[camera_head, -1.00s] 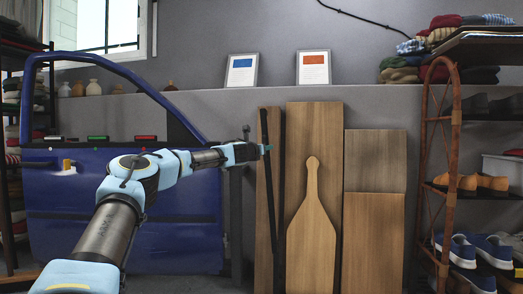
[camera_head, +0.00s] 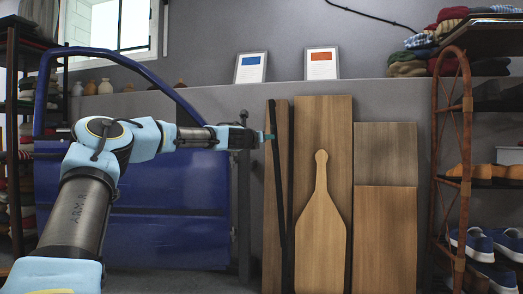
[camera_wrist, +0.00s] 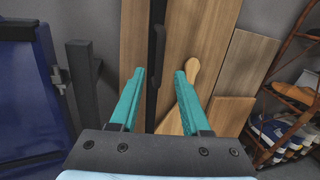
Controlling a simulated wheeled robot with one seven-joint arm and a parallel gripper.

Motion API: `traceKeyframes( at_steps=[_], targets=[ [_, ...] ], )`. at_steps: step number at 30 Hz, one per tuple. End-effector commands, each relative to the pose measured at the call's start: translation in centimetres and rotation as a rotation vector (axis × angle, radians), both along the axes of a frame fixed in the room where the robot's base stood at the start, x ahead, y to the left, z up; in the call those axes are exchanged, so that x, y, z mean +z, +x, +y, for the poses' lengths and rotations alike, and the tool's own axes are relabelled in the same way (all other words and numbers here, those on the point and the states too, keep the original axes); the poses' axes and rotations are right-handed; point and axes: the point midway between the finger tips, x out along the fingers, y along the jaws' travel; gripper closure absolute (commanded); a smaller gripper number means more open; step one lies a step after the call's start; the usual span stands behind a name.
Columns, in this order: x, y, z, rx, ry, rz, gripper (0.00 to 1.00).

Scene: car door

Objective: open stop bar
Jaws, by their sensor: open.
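A long, narrow dark bar, which I take to be the stop bar (camera_head: 278,195), stands nearly upright in front of the wooden boards. Its lower part leans slightly right in the head view. In the wrist view the dark bar (camera_wrist: 153,75) runs up the middle, between the lines of my two fingers. My gripper (camera_head: 268,136) is beside the bar's upper part; its teal fingers (camera_wrist: 158,75) are apart, with nothing gripped. I cannot tell how deep the bar lies between them, or whether they touch it. My arm hides part of the blue car door (camera_head: 140,195).
Wooden boards (camera_head: 386,240) lean on the grey wall right of the bar. A dark post (camera_wrist: 83,85) stands between the door and the boards. A rattan-framed shelf (camera_head: 467,130) with shoes is at the right. Framed pictures (camera_head: 322,64) stand on the ledge.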

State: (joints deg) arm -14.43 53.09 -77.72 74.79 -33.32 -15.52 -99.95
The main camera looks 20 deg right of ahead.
Motion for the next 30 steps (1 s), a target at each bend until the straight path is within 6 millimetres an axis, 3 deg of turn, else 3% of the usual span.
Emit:
traceKeyframes(
  at_steps=[1,14,30],
  targets=[
    [-0.6,-0.3,0.1,0.0,0.004,-0.007,0.53],
    [-0.3,-1.8,1.5,0.001,0.002,-0.003,0.53],
    [0.0,-1.9,1.7,0.001,0.0,0.0,0.53]
  ],
)
